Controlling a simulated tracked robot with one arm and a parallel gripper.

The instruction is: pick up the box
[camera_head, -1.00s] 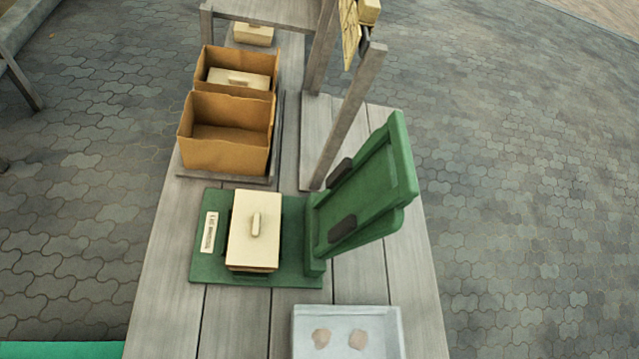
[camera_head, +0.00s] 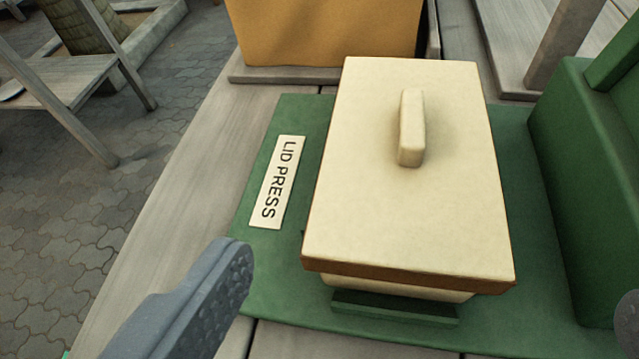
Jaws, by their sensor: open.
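A cream box (camera_head: 400,215) with a flat lid and a raised bar handle (camera_head: 411,128) sits on the green base (camera_head: 283,112) of the lid press. A brown band shows under the lid's near edge, with a paler body below it. My gripper (camera_head: 435,290) is open. Its left finger shows at the lower left and only the tip of its right finger shows at the right edge. The fingers are apart from the box, one toward each side of its near end.
A white label (camera_head: 277,182) reading "LID PRESS" lies left of the box. The green press frame (camera_head: 590,170) stands close on the right. An orange-brown open box (camera_head: 325,32) is behind. Bare planks (camera_head: 185,200) lie to the left, with paving beyond.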

